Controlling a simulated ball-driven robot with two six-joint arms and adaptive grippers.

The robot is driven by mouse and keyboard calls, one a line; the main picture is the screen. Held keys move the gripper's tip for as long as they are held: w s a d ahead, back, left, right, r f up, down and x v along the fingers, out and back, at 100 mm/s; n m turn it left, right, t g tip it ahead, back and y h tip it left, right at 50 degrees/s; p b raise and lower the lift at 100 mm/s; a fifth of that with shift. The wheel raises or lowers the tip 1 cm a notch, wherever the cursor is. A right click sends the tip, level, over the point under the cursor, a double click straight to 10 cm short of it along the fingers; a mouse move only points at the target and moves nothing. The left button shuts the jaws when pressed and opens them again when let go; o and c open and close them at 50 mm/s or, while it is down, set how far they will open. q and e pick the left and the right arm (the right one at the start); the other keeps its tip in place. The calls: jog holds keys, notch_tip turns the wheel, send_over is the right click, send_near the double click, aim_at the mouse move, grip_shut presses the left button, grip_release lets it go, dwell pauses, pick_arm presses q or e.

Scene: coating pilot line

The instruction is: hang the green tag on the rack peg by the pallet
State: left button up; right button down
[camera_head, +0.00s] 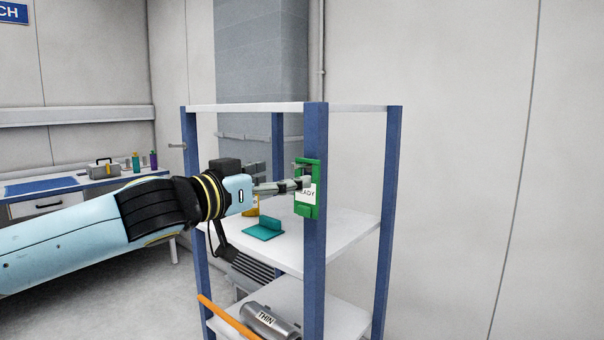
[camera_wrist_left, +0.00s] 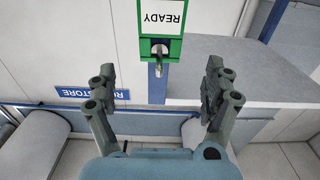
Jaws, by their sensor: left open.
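The green tag (camera_head: 308,205), with a white panel reading READY, is upright against a blue rack post (camera_head: 315,255). It also shows, inverted, at the top of the left wrist view (camera_wrist_left: 147,45). There the metal rack peg (camera_wrist_left: 158,68) shows at the tag's slot and appears to pass through it. My left gripper (camera_head: 285,186) is in front of the tag. In the left wrist view its fingers (camera_wrist_left: 160,88) are spread apart with nothing between them, and the tag is beyond them. My right gripper is out of view. I cannot make out a pallet.
The rack's middle shelf (camera_head: 345,233) holds a teal object (camera_head: 264,230) and a yellow item behind my arm. Below are a cylinder marked THIN (camera_head: 268,320) and an orange bar (camera_head: 228,318). Another peg (camera_head: 177,146) projects from the left post. A workbench (camera_head: 75,187) stands at left.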

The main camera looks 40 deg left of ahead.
aim_at(310, 170)
pick_arm(q)
jog(key=w, duration=0.8)
jog(key=shift+d+p, duration=0.3)
jog(key=c, duration=1.2)
jog(key=shift+c, duration=0.2)
jog(key=o, duration=1.2)
